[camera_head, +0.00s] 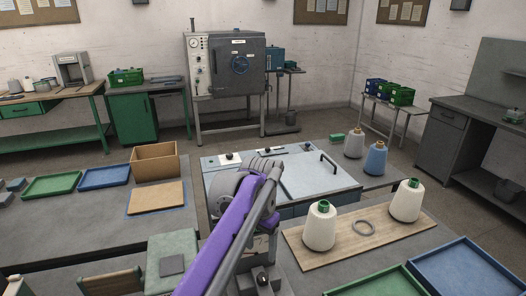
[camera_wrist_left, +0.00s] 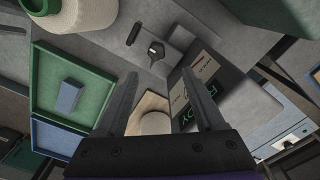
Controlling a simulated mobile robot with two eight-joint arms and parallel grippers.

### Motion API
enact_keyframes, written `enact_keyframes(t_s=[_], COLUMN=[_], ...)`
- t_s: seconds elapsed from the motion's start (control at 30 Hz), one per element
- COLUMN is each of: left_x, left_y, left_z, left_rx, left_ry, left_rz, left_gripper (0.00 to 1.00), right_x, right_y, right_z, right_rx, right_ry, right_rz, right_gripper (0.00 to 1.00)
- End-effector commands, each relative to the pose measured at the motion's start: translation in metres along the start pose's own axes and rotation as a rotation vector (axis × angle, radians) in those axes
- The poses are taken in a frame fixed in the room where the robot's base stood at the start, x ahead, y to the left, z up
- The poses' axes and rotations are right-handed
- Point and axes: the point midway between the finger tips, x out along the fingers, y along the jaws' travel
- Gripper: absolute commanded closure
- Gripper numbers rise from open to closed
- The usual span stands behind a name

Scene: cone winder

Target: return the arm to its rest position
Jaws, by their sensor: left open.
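My left arm, with a purple link (camera_head: 235,225), reaches up from the bottom of the head view and bends at a grey joint. Its gripper (camera_head: 264,279) hangs low at the bottom, partly hidden by the arm. In the left wrist view the two dark fingers of the left gripper (camera_wrist_left: 160,74) are spread apart with nothing held between them. A pale round object (camera_wrist_left: 156,123) shows beyond the fingers, partly covered by the gripper body. My right gripper is in neither view.
Green (camera_head: 378,282) and blue (camera_head: 462,270) trays lie in front. A pale-topped machine (camera_head: 315,176) stands behind the arm. An open cardboard box (camera_head: 155,164) stands left.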

Motion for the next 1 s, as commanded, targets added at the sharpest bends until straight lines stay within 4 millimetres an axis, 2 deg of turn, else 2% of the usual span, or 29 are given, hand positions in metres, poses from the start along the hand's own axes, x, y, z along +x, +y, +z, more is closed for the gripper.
enact_keyframes(t_s=[0.17,0.37,0.47,0.6,0.7,0.83,1.0], left_x=[-0.001,0.017,0.033,0.063,0.087,0.111,0.124], left_y=[-0.015,-0.025,-0.025,-0.018,-0.012,-0.005,-0.002], left_z=[0.045,0.124,0.163,0.219,0.252,0.281,0.294], left_rx=[-0.097,-0.26,-0.334,-0.445,-0.513,-0.573,-0.603], left_ry=[0.065,0.181,0.236,0.318,0.37,0.418,0.444], left_rz=[-0.02,-0.057,-0.075,-0.101,-0.119,-0.136,-0.144], left_gripper=[0.3,0.3,0.3,0.3,0.3,0.3,0.3], right_x=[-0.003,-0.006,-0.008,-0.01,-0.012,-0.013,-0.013], right_y=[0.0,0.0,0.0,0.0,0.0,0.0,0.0], right_z=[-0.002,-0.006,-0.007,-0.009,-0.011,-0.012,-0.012], right_rx=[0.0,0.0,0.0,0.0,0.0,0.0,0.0], right_ry=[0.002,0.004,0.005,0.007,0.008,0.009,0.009], right_rz=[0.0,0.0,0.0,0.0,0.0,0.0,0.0], right_gripper=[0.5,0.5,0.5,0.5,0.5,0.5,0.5])
